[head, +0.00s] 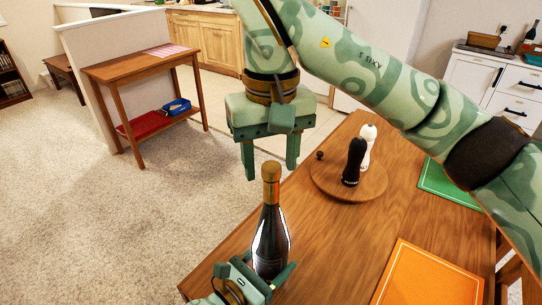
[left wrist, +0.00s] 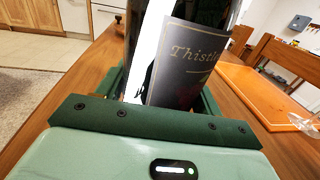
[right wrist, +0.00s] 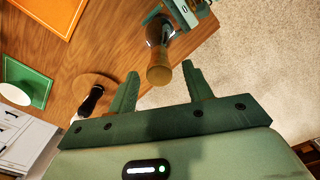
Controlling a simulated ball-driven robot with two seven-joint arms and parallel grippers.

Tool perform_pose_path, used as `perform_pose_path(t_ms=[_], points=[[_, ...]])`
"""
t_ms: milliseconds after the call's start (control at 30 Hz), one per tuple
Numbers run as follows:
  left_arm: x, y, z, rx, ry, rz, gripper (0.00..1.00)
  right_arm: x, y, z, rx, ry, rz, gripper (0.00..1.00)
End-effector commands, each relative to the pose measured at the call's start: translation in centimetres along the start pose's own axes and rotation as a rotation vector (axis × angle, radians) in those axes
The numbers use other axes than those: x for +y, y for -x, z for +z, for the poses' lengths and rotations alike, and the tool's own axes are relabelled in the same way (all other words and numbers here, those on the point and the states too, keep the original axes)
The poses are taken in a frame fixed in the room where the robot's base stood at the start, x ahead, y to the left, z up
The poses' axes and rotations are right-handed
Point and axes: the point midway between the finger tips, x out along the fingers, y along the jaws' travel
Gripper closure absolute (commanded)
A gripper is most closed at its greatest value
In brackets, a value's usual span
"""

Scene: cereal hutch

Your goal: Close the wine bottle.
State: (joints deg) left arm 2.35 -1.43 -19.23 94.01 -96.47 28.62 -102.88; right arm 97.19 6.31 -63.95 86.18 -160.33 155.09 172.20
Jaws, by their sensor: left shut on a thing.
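The dark wine bottle (head: 271,238) stands upright at the table's near left edge, with a gold-tan neck and top. My left gripper (head: 266,282) is shut on its lower body; the bottle's dark label (left wrist: 185,65) fills the left wrist view. My right gripper (head: 272,176) is open and empty, pointing down around or just behind the bottle's top. In the right wrist view the bottle's tan top (right wrist: 159,76) shows between the spread fingertips. A small dark round piece (head: 319,155), perhaps a stopper, sits at the round board's edge. I cannot tell whether the mouth is covered.
A round wooden board (head: 322,187) holds a black mill (head: 354,162) and a white mill (head: 368,146). An orange mat (head: 428,278) and a green mat (head: 447,186) lie on the table at right. Carpet is open to the left, with a side table (head: 135,68) beyond.

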Motion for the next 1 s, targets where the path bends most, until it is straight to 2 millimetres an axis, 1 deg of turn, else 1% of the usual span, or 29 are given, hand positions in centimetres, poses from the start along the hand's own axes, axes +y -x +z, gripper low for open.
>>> perform_pose_path(t_ms=[167,267,500,600,867,900,1000], points=[[-0.1,0.0,-0.1,0.001,0.002,-0.001,0.97,0.0,0.0,0.0,0.000,0.001,0.001,0.50],[-0.1,0.0,-0.1,0.001,0.003,-0.001,0.97,0.0,0.5,0.0,0.001,0.001,0.001,0.50],[-0.1,0.0,-0.1,0.001,0.003,-0.002,0.97,0.0,3.6,0.0,0.002,-0.001,0.001,0.50],[-0.1,0.0,-0.1,0.001,0.003,-0.002,0.97,0.0,4.3,0.0,0.001,0.000,0.001,0.50],[-0.1,0.0,-0.1,0.001,0.004,-0.002,0.97,0.0,4.5,0.0,-0.001,0.001,0.000,0.50],[-0.1,0.0,-0.1,0.001,0.004,-0.002,0.97,0.0,4.5,0.0,-0.001,0.001,0.001,0.52],[-0.1,0.0,-0.1,0.001,0.004,-0.002,0.97,0.0,5.0,0.0,0.012,0.001,0.005,0.52]])
